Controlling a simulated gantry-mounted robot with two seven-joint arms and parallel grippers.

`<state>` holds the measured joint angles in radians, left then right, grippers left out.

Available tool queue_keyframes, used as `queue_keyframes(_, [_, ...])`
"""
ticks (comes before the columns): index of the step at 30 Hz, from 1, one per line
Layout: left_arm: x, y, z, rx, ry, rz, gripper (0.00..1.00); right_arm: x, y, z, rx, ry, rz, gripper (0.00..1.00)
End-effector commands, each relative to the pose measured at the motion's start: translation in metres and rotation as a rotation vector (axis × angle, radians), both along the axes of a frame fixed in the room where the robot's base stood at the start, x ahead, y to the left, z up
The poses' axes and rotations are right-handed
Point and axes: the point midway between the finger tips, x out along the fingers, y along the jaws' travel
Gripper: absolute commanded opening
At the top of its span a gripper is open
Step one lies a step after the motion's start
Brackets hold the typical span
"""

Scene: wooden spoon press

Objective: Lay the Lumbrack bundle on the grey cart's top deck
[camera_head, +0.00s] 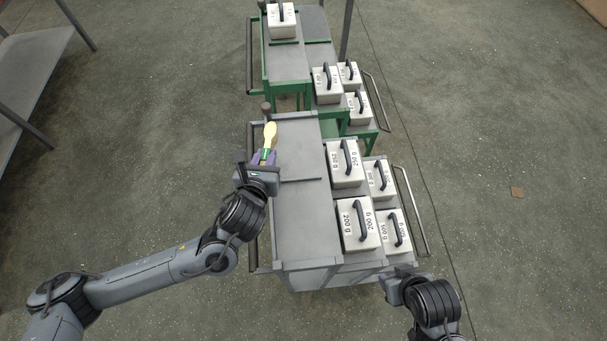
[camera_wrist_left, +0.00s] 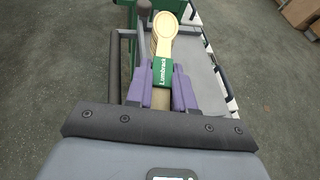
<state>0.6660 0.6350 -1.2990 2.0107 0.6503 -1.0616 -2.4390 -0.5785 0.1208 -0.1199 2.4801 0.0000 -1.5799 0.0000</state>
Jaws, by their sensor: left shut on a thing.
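The Lumbrack bundle (camera_wrist_left: 165,48) is a stack of pale wooden spoons with a green band lettered "Lumbrack". My left gripper (camera_wrist_left: 170,90) is shut on it, with purple finger pads on both sides of the handles. In the head view the bundle (camera_head: 269,135) points away from my left gripper (camera_head: 265,158), over the far left part of the grey cart's top deck (camera_head: 302,220). I cannot tell whether the bundle touches the deck. My right gripper (camera_head: 398,285) is at the lower right, beside the cart's near right corner; its fingers cannot be made out.
Several white weight boxes with black handles (camera_head: 358,222) stand on the grey cart's right side. A green cart (camera_head: 285,65) with more boxes stands just beyond. A grey shelf (camera_head: 30,50) is at the far left. The deck's near part is clear.

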Motion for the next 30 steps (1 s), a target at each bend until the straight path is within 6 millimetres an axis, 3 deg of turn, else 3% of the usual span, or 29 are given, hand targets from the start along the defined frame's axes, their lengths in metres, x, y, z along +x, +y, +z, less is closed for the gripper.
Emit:
queue_keyframes(1, [-0.003,-0.024,0.009,-0.005,-0.007,-0.030,0.00,0.000,0.000,-0.005,0.001,0.001,0.000,0.43])
queue_keyframes(6, [-0.018,-0.080,0.034,0.012,-0.012,-0.111,0.00,-0.001,0.001,-0.011,0.003,0.002,0.000,0.43])
queue_keyframes(12, [-0.029,-0.111,0.047,0.032,-0.015,-0.162,0.00,-0.002,0.002,-0.014,0.007,0.005,-0.003,0.43])
queue_keyframes(17, [-0.017,-0.108,0.039,0.036,-0.011,-0.167,0.00,-0.002,0.002,-0.010,0.008,0.004,-0.003,0.43])
queue_keyframes(30, [0.057,-0.072,-0.011,0.037,-0.013,-0.169,0.00,-0.001,-0.001,-0.010,-0.004,0.004,0.003,0.43])
